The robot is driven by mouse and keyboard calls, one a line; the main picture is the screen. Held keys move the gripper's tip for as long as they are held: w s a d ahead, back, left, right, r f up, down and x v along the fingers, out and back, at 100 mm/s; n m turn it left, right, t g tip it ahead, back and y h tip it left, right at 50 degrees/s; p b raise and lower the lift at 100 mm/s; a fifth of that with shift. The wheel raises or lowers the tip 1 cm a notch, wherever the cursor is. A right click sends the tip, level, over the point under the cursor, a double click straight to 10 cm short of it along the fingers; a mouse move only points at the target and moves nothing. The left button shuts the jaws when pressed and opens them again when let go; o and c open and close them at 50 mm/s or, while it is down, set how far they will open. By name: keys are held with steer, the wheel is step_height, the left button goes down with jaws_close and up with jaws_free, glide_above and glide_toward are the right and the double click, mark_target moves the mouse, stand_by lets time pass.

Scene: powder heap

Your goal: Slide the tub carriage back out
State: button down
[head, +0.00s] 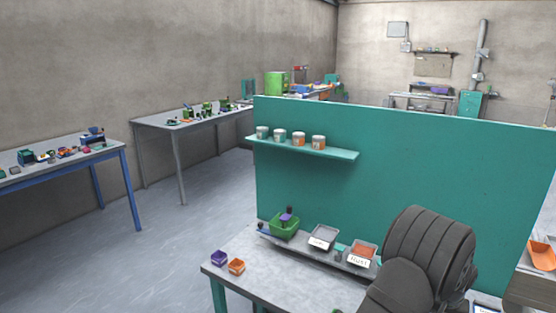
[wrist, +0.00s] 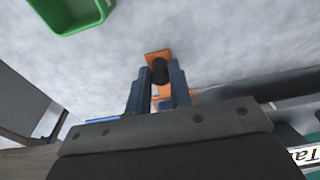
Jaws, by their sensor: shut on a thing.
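The knob stands on an orange piece (wrist: 156,55), which shows just beyond and between the fingers. I cannot tell whether the orange piece is the tub carriage. A green tub (wrist: 71,29) is at the upper left of the wrist view, apart from the fingers and partly cut off. In the head view, my dark arm fills the lower right and my gripper is hidden. The head view shows a green tub (head: 281,232) on the bench with something purple and dark at it.
In the head view, labelled trays (head: 321,238) stand along the bench beside a teal panel (head: 400,180). A purple box (head: 218,258) and an orange box (head: 236,267) sit at the bench's left end. A shelf (head: 310,149) holds several jars. A partial label (wrist: 306,155) shows in the wrist view.

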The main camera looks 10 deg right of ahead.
steer(key=shift+s+d+r, duration=0.1)
steer(key=shift+s+d, duration=1.75)
steer(key=shift+d, duration=0.1)
steer(key=c, duration=1.4)
jaws_free()
step_height(320, 180, up, 7)
steer(key=shift+r, duration=0.15)
steer(key=shift+a, duration=0.1)
step_height(320, 180, down, 7)
steer(key=shift+f, duration=0.1)
steer(key=shift+w+f, duration=0.1)
steer(key=shift+f, duration=0.1)
steer(key=shift+w+a, duration=0.35)
steer(key=shift+a, duration=0.1)
